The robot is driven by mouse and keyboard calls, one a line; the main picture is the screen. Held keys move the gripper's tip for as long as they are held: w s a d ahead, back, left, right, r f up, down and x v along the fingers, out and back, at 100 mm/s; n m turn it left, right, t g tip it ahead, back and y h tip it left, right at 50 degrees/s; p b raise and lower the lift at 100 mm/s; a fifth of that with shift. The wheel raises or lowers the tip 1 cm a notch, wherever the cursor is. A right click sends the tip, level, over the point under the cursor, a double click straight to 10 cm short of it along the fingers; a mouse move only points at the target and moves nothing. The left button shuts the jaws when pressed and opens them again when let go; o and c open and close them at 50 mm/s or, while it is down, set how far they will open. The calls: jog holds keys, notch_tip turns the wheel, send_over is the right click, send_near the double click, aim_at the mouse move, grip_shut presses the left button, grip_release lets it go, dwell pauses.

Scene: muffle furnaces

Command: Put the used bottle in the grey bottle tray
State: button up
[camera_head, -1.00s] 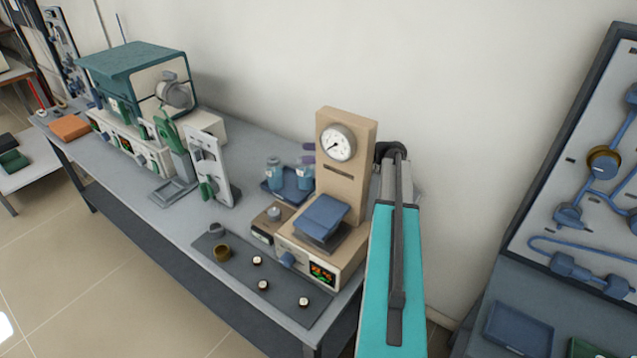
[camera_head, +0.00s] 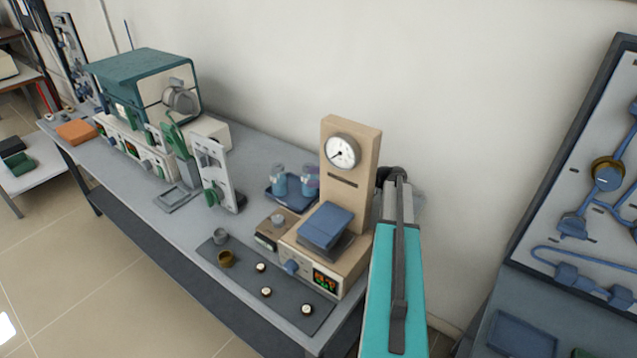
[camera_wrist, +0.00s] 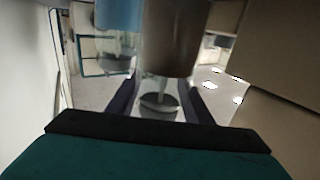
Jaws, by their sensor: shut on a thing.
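The used bottle (camera_wrist: 172,42), clear with dark brownish-mauve contents, is between the two dark fingers of my gripper (camera_wrist: 160,98) in the wrist view. My gripper is shut on it. In the head view a mauve part of it (camera_head: 312,170) shows at the right of the tray, overlapping a clear bottle with blue contents. The bluish-grey bottle tray (camera_head: 283,204) lies on the bench left of the beige tower. Another blue bottle (camera_head: 279,181) stands in its left part. The tower hides my gripper in the head view. I cannot tell whether the held bottle touches the tray floor.
The beige gauge tower (camera_head: 350,190) stands close to the tray's right side. A white-and-green stand (camera_head: 213,175) and a teal-topped furnace (camera_head: 150,85) are further left. Open bench lies between stand and tray.

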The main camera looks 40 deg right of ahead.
jog(key=shift+f, duration=1.15)
jog(key=shift+f, duration=0.2)
jog(key=o, duration=1.1)
jog(key=shift+r+b+v, duration=0.2)
jog(key=shift+b+v, duration=0.85)
jog(key=shift+v, duration=4.95)
